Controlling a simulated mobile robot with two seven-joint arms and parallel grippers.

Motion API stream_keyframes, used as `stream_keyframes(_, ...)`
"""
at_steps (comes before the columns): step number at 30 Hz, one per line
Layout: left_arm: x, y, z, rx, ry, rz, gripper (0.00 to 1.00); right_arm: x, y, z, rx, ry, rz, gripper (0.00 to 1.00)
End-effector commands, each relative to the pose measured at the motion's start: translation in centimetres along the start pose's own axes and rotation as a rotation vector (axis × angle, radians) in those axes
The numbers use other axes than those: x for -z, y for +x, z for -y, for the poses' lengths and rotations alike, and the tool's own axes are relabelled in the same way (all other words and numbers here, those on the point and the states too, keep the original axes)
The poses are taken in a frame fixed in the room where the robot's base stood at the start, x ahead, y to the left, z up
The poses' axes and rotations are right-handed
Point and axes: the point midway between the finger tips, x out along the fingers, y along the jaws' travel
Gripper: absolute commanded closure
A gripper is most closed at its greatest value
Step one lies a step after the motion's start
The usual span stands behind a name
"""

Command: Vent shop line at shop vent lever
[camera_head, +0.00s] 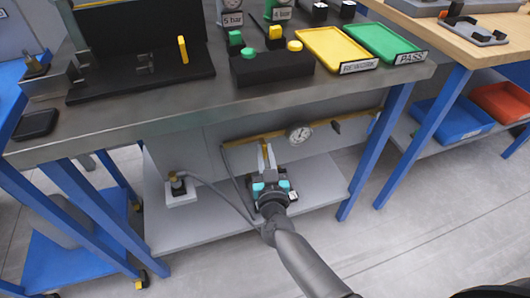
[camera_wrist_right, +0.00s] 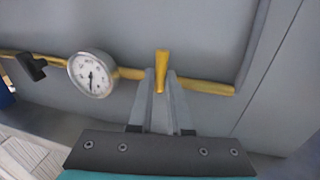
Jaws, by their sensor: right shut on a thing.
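A yellow pipe (camera_head: 248,138) runs along the panel below the steel bench, and shows in the right wrist view (camera_wrist_right: 207,87). A yellow lever (camera_wrist_right: 162,62) stands out from this pipe. My right gripper (camera_head: 265,147) is at the pipe, its fingers (camera_wrist_right: 160,80) shut on the yellow lever, one on each side. Most of the lever is hidden between the fingers in the head view. A round white gauge (camera_head: 299,133) sits on the pipe beside the gripper, also in the wrist view (camera_wrist_right: 92,74). No label shows on the lever. My left gripper is not in view.
A black handle (camera_wrist_right: 32,66) sits on the pipe beyond the gauge. A lower shelf (camera_head: 220,229) lies below, with a hose fitting (camera_head: 178,184) at its left. The bench top (camera_head: 130,115) overhangs the pipe, and blue legs (camera_head: 376,150) stand at the right.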

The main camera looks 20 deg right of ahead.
Motion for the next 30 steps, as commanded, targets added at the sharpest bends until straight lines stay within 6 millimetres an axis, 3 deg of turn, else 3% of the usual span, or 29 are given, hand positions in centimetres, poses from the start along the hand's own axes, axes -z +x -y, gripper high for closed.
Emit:
stream_keyframes(11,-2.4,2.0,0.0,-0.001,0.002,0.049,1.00,0.3,-0.1,0.3,0.000,0.154,0.034,1.00)
stream_keyframes(21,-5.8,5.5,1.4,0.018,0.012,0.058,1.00,0.5,-0.2,0.7,0.000,0.436,0.090,1.00)
stream_keyframes(30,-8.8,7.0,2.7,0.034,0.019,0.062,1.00,0.8,-0.2,1.0,-0.001,0.714,0.145,1.00)
